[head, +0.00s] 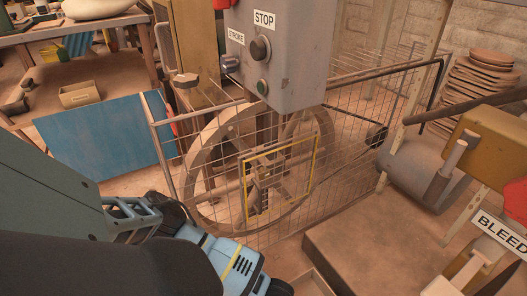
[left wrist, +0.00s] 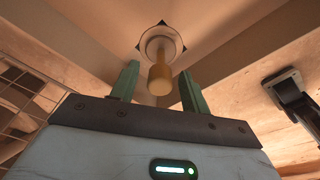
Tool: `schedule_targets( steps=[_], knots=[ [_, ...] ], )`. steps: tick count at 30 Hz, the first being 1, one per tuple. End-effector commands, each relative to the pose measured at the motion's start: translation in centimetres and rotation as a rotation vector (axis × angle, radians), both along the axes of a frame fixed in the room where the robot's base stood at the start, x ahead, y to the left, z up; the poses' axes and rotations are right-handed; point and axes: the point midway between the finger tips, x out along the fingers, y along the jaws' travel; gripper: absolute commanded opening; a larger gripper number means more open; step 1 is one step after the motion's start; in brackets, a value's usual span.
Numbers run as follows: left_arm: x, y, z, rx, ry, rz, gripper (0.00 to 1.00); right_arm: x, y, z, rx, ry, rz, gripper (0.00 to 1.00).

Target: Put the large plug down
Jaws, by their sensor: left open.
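My left gripper (left wrist: 159,72) is open in the left wrist view, with its two green fingers spread apart. A tan-yellow plug (left wrist: 160,78) with a rounded handle shows between the fingers, with a visible gap on each side. Its far end meets a pale round disc (left wrist: 160,42) with dark points around it, on a brown surface. I cannot tell whether the plug sits in the disc or only on it. In the head view my left arm runs to the bottom edge, and its fingers and the plug are out of sight there.
Brown walls (left wrist: 92,50) flank the plug. A dark clamp-like object (left wrist: 290,92) lies to the right. In the head view, a wire cage (head: 220,150) encloses a large wheel, below a grey control box (head: 285,60). A brown slab (head: 385,235) lies at lower right.

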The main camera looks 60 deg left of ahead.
Motion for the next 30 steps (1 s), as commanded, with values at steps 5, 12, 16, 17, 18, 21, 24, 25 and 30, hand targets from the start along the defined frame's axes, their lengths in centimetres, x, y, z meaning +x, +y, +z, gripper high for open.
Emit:
schedule_targets(
  steps=[5,12,16,17,18,21,24,25,30],
  knots=[
    [0.4,-0.3,4.4,0.001,-0.005,0.0,0.46,0.6,0.0,2.5,0.0,-0.025,0.001,0.36],
    [0.6,-0.8,8.3,0.0,-0.004,0.001,0.46,0.9,0.0,4.5,0.0,-0.043,0.0,0.36],
    [0.6,-0.9,9.3,0.0,-0.002,0.001,0.46,0.8,0.0,5.0,0.0,-0.044,0.0,0.36],
    [0.6,-0.9,9.4,0.0,-0.001,0.0,0.46,0.7,0.0,5.1,0.0,-0.043,0.0,0.36],
    [0.6,-1.0,9.6,0.0,-0.001,0.0,0.46,0.7,0.0,5.1,0.0,-0.042,0.0,0.36],
    [0.6,-1.0,9.7,0.0,0.0,0.0,0.46,0.4,0.0,5.2,0.0,-0.038,0.0,0.36],
    [0.6,-1.0,9.7,0.0,0.0,0.0,0.46,0.2,0.0,5.2,0.0,-0.034,0.0,0.36],
    [0.6,-1.0,9.6,0.0,0.0,0.0,0.46,0.2,0.0,5.2,0.0,-0.033,0.001,0.36],
    [0.6,-1.0,9.6,0.0,0.0,0.0,0.46,0.1,0.0,5.1,0.0,-0.032,0.001,0.36]
  ],
)
